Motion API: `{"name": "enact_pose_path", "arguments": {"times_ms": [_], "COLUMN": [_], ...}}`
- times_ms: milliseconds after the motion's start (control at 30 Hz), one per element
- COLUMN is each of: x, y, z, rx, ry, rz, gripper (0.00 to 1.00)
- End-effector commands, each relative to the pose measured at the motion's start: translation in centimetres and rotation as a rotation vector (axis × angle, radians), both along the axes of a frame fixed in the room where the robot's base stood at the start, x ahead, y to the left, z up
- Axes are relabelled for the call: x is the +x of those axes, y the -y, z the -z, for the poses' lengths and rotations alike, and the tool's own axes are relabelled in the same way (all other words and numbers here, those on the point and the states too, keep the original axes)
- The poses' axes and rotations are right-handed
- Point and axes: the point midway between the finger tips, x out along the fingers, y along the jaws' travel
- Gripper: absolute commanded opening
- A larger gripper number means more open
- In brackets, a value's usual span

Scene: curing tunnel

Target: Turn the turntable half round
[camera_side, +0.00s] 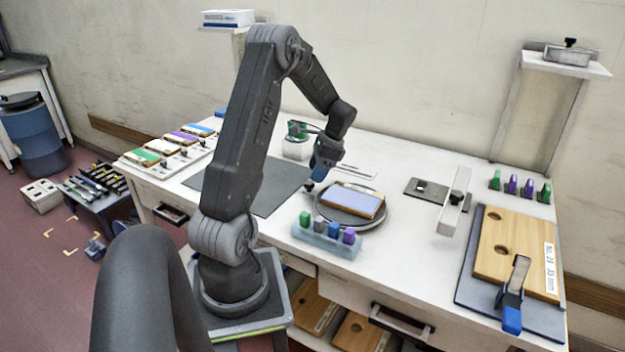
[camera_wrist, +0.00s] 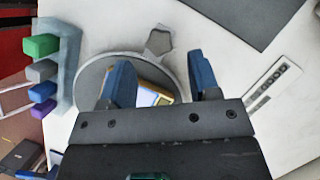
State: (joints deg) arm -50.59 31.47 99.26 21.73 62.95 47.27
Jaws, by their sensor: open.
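The turntable (camera_side: 319,209) is a round grey disc on the white bench. A wood-edged block with a lavender top (camera_side: 353,200) lies on it. A dark knob (camera_side: 309,186) stands at the disc's far left edge. My gripper (camera_side: 322,172), with blue fingers, is above the bench near that knob. In the wrist view the turntable (camera_wrist: 91,85) is partly behind my gripper (camera_wrist: 158,64). The fingers are apart with nothing held. The grey star-shaped knob (camera_wrist: 159,40) shows just beyond the gap between them. The block (camera_wrist: 150,94) is mostly hidden there.
A pale rack of coloured pegs (camera_side: 328,239) stands close in front of the turntable. A dark mat (camera_side: 250,187) lies to its left, a white-topped clamp piece (camera_side: 454,204) to its right. A wooden board (camera_side: 510,250) with a blue-handled clamp is farther right.

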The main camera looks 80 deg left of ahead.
Motion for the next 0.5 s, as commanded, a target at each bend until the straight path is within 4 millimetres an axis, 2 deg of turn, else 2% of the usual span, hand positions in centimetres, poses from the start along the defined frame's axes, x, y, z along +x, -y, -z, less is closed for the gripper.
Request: {"name": "enact_pose_path", "arguments": {"times_ms": [100, 200, 500], "x": [-0.8, -1.1, -1.4], "y": [-0.1, -0.2, -0.2], "z": [1.7, 2.6, 3.3], "rx": [-0.002, 0.0, 0.001], "ry": [-0.002, 0.0, 0.001], "rz": [-0.001, -0.001, -0.001], "gripper": [0.56, 0.56, 0.56]}}
